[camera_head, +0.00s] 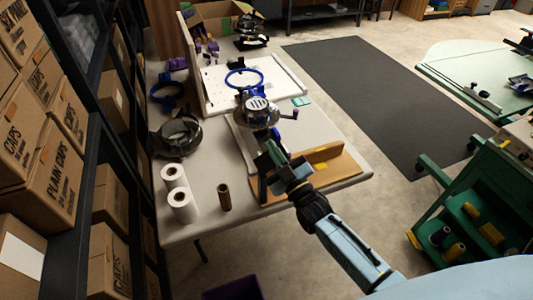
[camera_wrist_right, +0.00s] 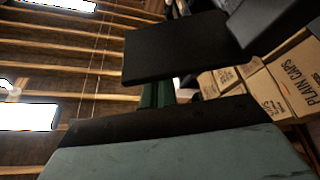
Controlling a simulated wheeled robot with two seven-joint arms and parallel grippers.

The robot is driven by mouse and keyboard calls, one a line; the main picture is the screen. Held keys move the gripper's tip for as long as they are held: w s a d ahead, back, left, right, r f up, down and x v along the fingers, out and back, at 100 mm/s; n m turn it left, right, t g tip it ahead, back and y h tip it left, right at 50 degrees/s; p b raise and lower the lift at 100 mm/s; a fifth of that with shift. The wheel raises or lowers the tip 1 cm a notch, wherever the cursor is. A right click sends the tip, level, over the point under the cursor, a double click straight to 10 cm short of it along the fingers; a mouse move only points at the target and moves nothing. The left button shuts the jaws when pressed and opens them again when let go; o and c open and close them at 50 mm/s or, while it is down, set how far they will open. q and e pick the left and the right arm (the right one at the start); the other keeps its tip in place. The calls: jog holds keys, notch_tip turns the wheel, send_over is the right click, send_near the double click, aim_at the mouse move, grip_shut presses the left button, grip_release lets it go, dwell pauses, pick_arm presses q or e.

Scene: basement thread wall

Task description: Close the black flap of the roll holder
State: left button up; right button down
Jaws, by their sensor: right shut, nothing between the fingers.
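A wooden stand (camera_head: 345,166) with an upright wooden block sits at the near right corner of the white table; it looks like the roll holder. My right gripper (camera_head: 272,156) is shut and empty over its left part and hides some of it. I cannot tell whether it touches the stand. The black flap is not clear in the head view. In the right wrist view a flat black panel (camera_wrist_right: 175,47) stands out ahead of the teal and black gripper body; I cannot tell whether it is the flap. My left gripper is not in view.
Two white rolls (camera_head: 183,206) and a brown roll (camera_head: 224,197) stand on the table (camera_head: 205,225) left of the stand. A silver machine with a blue hoop (camera_head: 244,78) is behind. Shelves with cartons (camera_head: 52,182) line the left. A green cart (camera_head: 440,195) stands right.

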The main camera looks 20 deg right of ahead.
jog(key=shift+d+f+m+h, duration=0.4)
jog(key=shift+d+m, duration=0.05)
jog(key=shift+m, duration=0.55)
jog(key=shift+d+f+b, duration=0.35)
jog(key=shift+d+b, duration=0.05)
jog(key=shift+b, duration=0.1)
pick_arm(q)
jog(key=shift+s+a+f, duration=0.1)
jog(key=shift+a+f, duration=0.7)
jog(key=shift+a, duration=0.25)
pick_arm(e)
jog(key=shift+d+f, duration=0.15)
jog(key=shift+d, duration=0.05)
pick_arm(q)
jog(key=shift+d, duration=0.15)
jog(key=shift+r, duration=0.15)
